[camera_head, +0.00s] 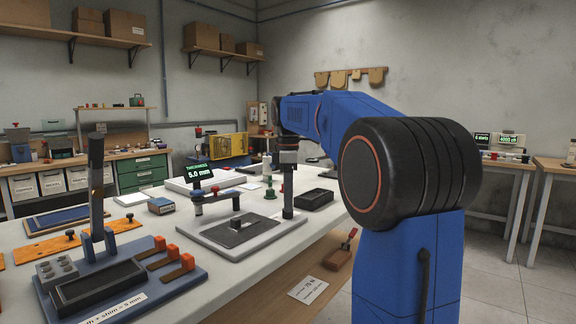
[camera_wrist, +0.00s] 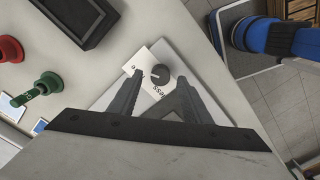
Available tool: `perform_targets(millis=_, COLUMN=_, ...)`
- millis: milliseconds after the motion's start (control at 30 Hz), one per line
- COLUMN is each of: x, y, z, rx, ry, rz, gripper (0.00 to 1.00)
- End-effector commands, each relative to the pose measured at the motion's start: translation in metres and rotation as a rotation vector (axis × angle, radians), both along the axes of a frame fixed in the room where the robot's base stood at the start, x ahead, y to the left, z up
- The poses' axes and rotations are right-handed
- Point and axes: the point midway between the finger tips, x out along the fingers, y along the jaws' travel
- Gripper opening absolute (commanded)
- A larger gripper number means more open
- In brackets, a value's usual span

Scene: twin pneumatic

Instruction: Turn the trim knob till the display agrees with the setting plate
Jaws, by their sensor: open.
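In the wrist view a round dark knob (camera_wrist: 160,75) with a pale pointer mark sits on a white plate (camera_wrist: 110,98). The word "less" is printed beside it, and other lettering is partly covered. My gripper (camera_wrist: 163,84) is open. Its two fingers stand apart to either side of the knob's near side; I cannot tell whether they touch it. In the head view the display (camera_head: 198,173) reads "THICKNESS 5.0 mm" in green. A white plate (camera_head: 308,289) on the bench's front edge seems to read "15 N", with smaller unreadable text. My gripper and the knob are not clear there.
A black tray (camera_head: 317,197) and a green-handled piece (camera_head: 270,190) stand near the knob. The gauge base plate (camera_head: 222,241) is in front.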

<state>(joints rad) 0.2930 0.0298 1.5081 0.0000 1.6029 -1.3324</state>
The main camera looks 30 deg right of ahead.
Motion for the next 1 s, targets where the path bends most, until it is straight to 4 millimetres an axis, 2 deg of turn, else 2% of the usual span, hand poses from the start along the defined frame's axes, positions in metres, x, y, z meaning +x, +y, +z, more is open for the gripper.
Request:
perform_targets(millis=600, x=0.001, y=0.0, z=0.121, rx=-0.001, ry=-0.003, rz=0.0, gripper=0.44)
perform_targets(millis=800, x=0.0, y=0.0, z=0.144, rx=-0.001, ry=-0.002, rz=0.0, gripper=0.44)
perform_targets(millis=1000, x=0.0, y=0.0, z=0.152, rx=-0.001, ry=-0.001, rz=0.0, gripper=0.44)
